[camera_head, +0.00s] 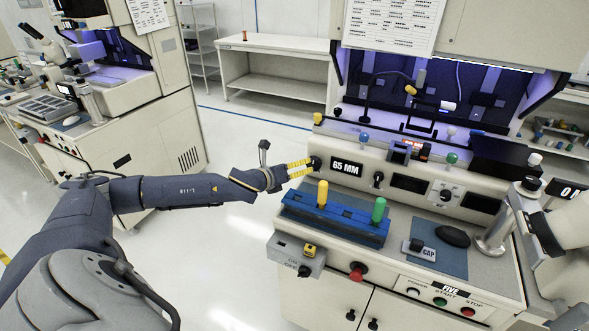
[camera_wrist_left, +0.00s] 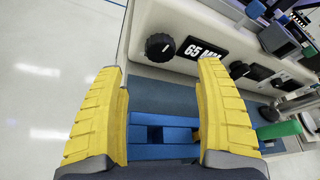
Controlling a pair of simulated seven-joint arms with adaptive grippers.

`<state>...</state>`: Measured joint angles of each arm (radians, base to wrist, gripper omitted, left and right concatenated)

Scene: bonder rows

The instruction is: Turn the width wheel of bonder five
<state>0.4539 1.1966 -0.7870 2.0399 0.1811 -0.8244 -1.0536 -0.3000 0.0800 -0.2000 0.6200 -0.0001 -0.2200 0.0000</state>
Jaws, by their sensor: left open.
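Bonder five, with its FIVE label (camera_head: 452,289), stands at the right in the head view. The width wheel, a black ribbed knob (camera_wrist_left: 159,47), sits on its pale front panel, left of the 65 MM display (camera_head: 346,167). In the head view the knob (camera_head: 315,163) is partly behind my fingers. My left gripper (camera_head: 306,168) points at it from the left, with yellow fingers. In the left wrist view the gripper (camera_wrist_left: 160,68) is open and empty, and the knob lies beyond the gap between the fingertips. I see no clear contact. My right gripper is not in view.
A blue rack (camera_head: 335,219) with yellow (camera_head: 322,194) and green (camera_head: 379,210) handles stands on the bench just below the gripper. A grey box (camera_head: 296,254) hangs at the bench's left front. Other panel knobs (camera_head: 377,179) lie to the right. Floor is clear left of the bonder.

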